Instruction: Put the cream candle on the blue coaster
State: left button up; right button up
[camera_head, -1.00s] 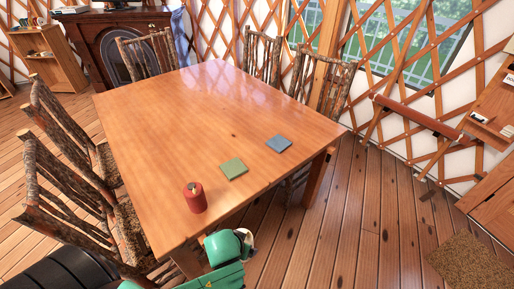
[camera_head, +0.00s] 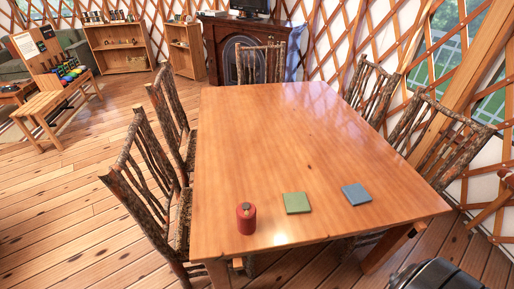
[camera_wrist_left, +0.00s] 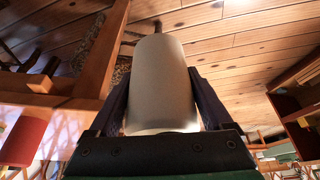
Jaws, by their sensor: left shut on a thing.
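The blue coaster (camera_head: 356,194) lies flat and bare near the front right of the wooden table (camera_head: 290,130). The cream candle (camera_wrist_left: 160,85) does not show in the head view. In the left wrist view it is a pale, smooth cylinder between the two dark fingers of my left gripper (camera_wrist_left: 160,92), which is shut on it. Wooden floorboards show beyond it, and a table edge shows at the left of that view. My right gripper is in neither current view.
A green coaster (camera_head: 297,203) lies left of the blue one, and a red candle (camera_head: 246,218) stands left of that. Branch-built chairs (camera_head: 150,190) line the table's left side, with others at the back and right. The table's middle and far part are clear.

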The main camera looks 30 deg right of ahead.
aim_at(357, 192)
jog(key=k+l, duration=0.1)
jog(key=l, duration=0.9)
jog(key=k+l, duration=0.15)
jog(key=l, duration=0.35)
jog(key=k+l, duration=0.1)
jog(key=l, duration=0.4)
jog(key=k+l, duration=0.1)
jog(key=l, duration=0.9)
jog(key=k+l, duration=0.15)
jog(key=l, duration=0.35)
jog(key=k+l+u, duration=0.1)
jog(key=l, duration=0.4)
